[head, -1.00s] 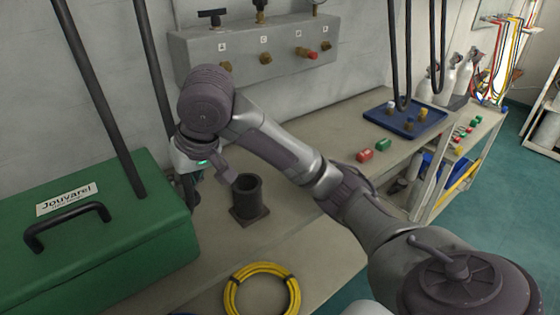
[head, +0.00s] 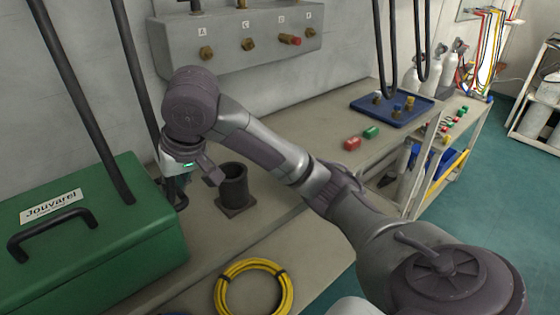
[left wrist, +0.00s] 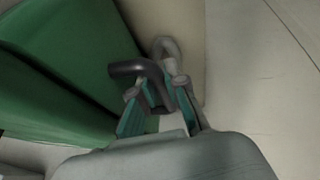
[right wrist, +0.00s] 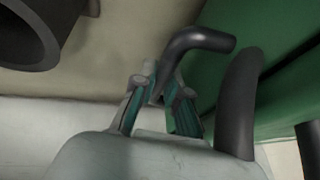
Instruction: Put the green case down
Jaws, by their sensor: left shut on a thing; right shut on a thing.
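The green case (head: 110,235), with a "Jouvarel" label and a black top handle (head: 52,232), is level at the left of the head view. Whether its underside touches the bench is hidden. My right gripper (head: 178,195) is at the case's right end. In the right wrist view its fingers (right wrist: 162,95) are shut on a black side handle (right wrist: 200,40) beside the green wall (right wrist: 275,45). In the left wrist view my left gripper (left wrist: 158,95) is shut on another black handle (left wrist: 135,68) beside the green wall (left wrist: 70,60). The left arm is outside the head view.
A black cup-like holder (head: 235,187) stands on the bench (head: 290,222) close right of my right gripper. A yellow hose coil (head: 253,287) lies in front. Black hoses (head: 85,105) hang behind the case. A valve panel (head: 235,45) and blue tray (head: 395,112) are farther back.

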